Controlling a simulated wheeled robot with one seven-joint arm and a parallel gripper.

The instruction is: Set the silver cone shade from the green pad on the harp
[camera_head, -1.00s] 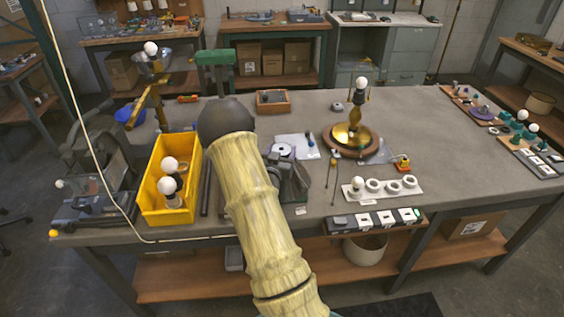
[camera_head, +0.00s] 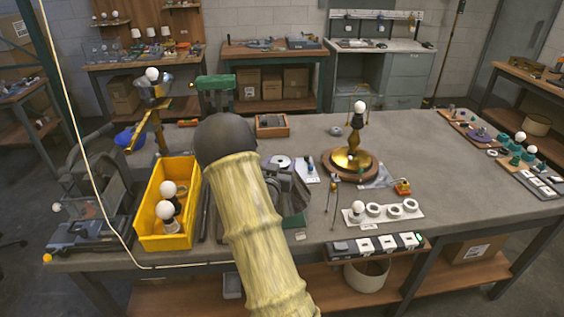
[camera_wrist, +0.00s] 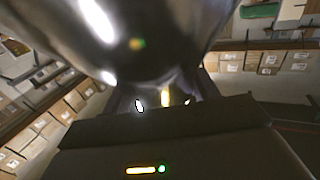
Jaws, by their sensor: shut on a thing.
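The silver cone shade (camera_wrist: 130,40) fills the top of the wrist view as a curved, mirror-like surface very close to the camera. My gripper (camera_wrist: 165,100) is shut on it; the fingertips are dark and partly hidden at the shade's lower edge. In the head view my own arm hides the gripper and shade. The lamp (camera_head: 351,160) stands upright on the table with a brass body and round wooden base. Its white bulb (camera_head: 360,107) sits on a black socket, with thin harp rods (camera_head: 349,118) beside it.
A yellow bin (camera_head: 150,242) with white bulbs stands at the left. A white strip (camera_head: 385,213) with rings and a bulb lies in front of the lamp. Boards of small parts (camera_head: 520,160) lie at the right. The table right of the lamp is clear.

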